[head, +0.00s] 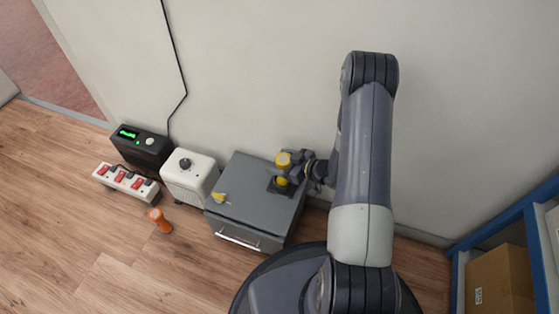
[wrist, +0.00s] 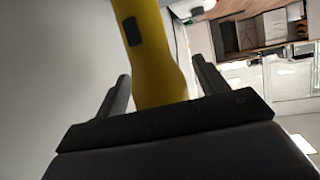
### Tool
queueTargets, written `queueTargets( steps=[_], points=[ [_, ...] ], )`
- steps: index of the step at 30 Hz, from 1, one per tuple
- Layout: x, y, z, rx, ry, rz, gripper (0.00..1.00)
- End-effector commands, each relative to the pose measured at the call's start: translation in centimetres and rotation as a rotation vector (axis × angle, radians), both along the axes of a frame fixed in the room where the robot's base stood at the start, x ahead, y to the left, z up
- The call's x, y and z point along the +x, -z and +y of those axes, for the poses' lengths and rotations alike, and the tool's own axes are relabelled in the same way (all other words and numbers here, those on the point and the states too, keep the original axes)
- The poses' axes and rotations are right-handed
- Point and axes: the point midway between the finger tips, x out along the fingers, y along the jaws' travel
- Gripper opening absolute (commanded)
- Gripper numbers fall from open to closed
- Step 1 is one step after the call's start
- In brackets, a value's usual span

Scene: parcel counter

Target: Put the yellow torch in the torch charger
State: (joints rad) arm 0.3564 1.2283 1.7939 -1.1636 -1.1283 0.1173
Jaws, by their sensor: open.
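The yellow torch (head: 283,159) stands about upright at the right back of the grey cabinet top. Its lower part shows at the dark torch charger (head: 285,189), and it appears to stand in it; how deep it sits I cannot tell. My gripper (head: 294,168) is level with the torch, reaching in from the right. In the wrist view the yellow torch (wrist: 158,60) with its dark switch lies between the two fingers of my gripper (wrist: 160,88). Gaps show on both sides, so the fingers are open around it. The gripper hides part of the torch.
The grey cabinet (head: 255,175) has a small yellow item (head: 221,198) at its left front. To the left are a white box with a knob (head: 190,178), a black box with a green display (head: 140,146), a power strip (head: 127,182) and an orange torch-like object (head: 160,220). A wall stands behind.

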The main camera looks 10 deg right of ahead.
Motion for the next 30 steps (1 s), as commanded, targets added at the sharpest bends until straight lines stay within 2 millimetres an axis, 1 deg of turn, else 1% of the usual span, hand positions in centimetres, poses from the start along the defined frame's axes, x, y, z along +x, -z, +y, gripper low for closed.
queueTargets(
  steps=[1,9,15,21,30],
  points=[
    [-0.5,-0.6,-0.7,0.001,0.006,0.001,0.68],
    [-4.2,-2.8,-4.2,0.001,0.008,0.001,0.68],
    [-6.3,-3.8,-6.2,0.001,0.006,0.000,0.68],
    [-7.4,-4.3,-7.1,0.001,0.004,0.001,0.68],
    [-7.6,-4.3,-7.2,0.000,0.001,0.000,0.68]
  ],
)
